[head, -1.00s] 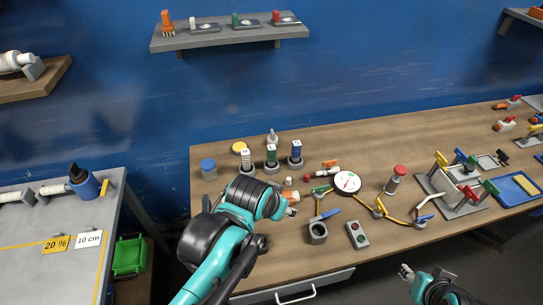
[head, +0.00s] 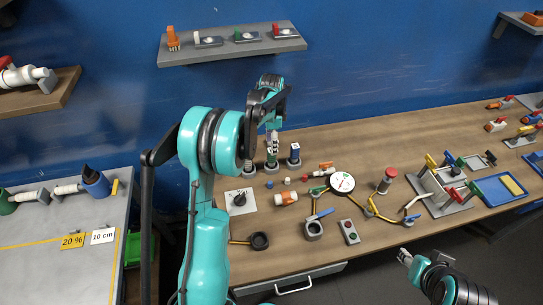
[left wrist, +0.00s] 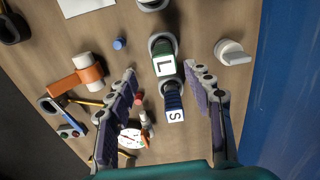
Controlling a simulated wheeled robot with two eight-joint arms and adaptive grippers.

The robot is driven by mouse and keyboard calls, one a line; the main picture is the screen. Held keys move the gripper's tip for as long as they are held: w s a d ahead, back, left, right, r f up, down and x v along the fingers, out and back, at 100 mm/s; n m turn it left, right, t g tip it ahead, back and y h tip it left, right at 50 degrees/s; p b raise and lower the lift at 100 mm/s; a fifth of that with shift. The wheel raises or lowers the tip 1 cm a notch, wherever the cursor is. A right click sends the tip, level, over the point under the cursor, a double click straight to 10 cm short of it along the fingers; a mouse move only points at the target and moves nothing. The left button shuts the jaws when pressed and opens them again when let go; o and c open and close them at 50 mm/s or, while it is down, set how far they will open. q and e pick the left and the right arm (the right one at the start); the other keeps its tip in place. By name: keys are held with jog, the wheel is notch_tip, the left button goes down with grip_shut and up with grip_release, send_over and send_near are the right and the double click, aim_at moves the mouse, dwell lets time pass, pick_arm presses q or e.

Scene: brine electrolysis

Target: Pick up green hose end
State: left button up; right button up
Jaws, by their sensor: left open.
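A small green piece (head: 317,190), which may be the green hose end, lies on the bench just left of the round gauge (head: 342,182). A green block marked L (left wrist: 165,66) stands in a dark holder behind it; in the head view my left gripper (head: 272,146) hangs over that block and partly hides it. In the left wrist view my left gripper (left wrist: 162,76) is open and empty, its fingers on either side of the L block and the blue S block (left wrist: 174,100). My right gripper (head: 404,258) is off the bench's front edge, too small to read.
A yellow hose (head: 385,217) runs right of the gauge. A shelf (head: 230,48) hangs above my left gripper.

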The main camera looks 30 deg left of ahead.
aim_at(271, 156)
pick_arm(q)
jog(key=f, duration=0.2)
jog(key=f+b, duration=0.1)
jog(key=f, duration=0.5)
jog(key=shift+w+a+f+b, duration=0.1)
jog(key=shift+w+a+b, duration=0.1)
jog(key=shift+a+b, duration=0.2)
jog(key=shift+c, duration=0.3)
grip_shut()
